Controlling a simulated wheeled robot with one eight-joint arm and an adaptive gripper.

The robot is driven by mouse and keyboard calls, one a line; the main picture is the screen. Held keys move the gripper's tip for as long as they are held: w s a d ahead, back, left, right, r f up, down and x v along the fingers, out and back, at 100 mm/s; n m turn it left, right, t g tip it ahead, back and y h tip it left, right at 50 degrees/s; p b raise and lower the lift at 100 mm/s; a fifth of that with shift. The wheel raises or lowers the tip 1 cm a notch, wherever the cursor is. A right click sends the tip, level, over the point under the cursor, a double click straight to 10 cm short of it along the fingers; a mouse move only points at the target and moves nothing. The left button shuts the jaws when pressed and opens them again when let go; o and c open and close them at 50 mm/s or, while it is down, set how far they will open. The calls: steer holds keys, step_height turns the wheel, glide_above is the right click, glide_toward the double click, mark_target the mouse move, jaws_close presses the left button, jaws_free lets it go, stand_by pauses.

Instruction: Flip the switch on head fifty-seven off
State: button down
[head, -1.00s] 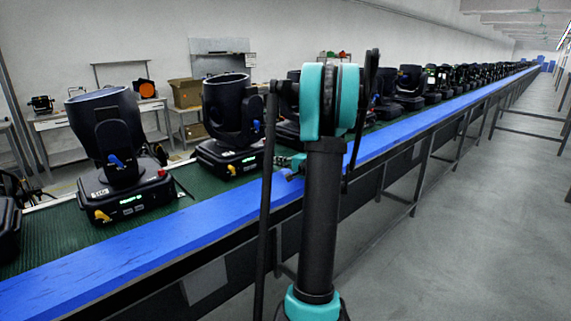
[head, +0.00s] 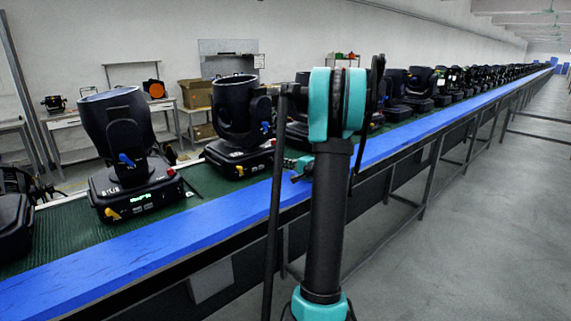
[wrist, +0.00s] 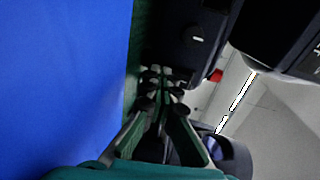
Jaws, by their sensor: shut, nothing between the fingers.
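Several black moving-head lights stand in a row on the green belt. Two show nearly whole in the head view: a near one (head: 130,150) and a second one (head: 240,125). Each base has a small lit green display, a yellow part and a red spot on its right side. I cannot read which is head fifty-seven, nor make out its switch. My gripper (head: 300,166) is right of the second head's base, partly hidden by my arm. In the wrist view my gripper (wrist: 163,78) is shut and empty, its tips close to a dark base (wrist: 185,30) with a red part (wrist: 216,76).
A blue rail (head: 110,255) runs along the belt's front edge, between the heads and the aisle. The green belt (head: 60,228) shows between the bases. Work tables with a cardboard box (head: 194,94) stand behind. The grey floor (head: 470,240) at right is open.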

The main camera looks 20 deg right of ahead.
steer(key=v, duration=1.2)
steer(key=shift+s, duration=0.1)
